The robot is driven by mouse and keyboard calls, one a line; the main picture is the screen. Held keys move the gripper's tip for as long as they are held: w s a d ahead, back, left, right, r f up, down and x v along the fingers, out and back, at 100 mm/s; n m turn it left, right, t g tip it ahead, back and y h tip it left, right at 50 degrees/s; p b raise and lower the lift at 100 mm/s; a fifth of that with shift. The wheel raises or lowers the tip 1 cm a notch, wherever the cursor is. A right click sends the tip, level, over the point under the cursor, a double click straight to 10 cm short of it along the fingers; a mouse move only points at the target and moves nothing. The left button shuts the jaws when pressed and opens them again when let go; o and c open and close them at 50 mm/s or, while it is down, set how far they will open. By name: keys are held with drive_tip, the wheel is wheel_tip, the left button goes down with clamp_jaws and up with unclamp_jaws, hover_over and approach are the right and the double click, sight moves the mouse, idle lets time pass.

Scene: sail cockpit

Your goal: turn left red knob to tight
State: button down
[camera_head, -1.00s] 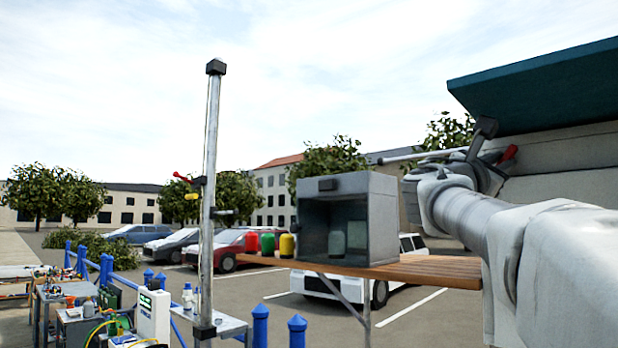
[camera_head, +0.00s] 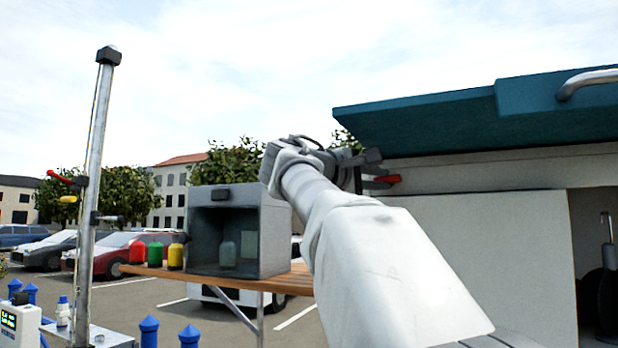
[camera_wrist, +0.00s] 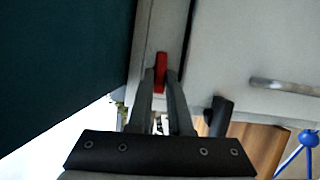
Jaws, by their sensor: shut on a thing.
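The red knob (camera_wrist: 161,68) shows in the wrist view between the tips of my gripper (camera_wrist: 161,84), on a narrow pale strip below the teal panel. My gripper's two dark fingers are closed in on it from both sides. In the head view, a red piece of the knob (camera_head: 388,179) sticks out to the right of my gripper (camera_head: 368,168), just under the teal panel's edge. My wrist hides its base there. I cannot tell how far the knob is turned. No second red knob is seen on this panel.
The teal panel (camera_head: 430,125) overhangs the pale wall (camera_head: 480,240). A grey open box (camera_head: 274,232) and several coloured canisters (camera_head: 155,253) stand on a wooden bench (camera_head: 290,281) to the left. A metal pole (camera_head: 92,220) rises farther left. A dark opening is at the right.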

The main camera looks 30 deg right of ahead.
drive_tip(key=shift+m, duration=0.5)
drive_tip(key=c, duration=0.8)
unclamp_jaws()
drive_tip(key=shift+c, duration=0.2)
drive_tip(key=shift+a, duration=0.1)
drive_tip(key=b+v, duration=0.2)
drive_tip(key=v, duration=1.5)
drive_tip(key=shift+r+b, duration=0.3)
drive_tip(key=shift+s+f, duration=0.1)
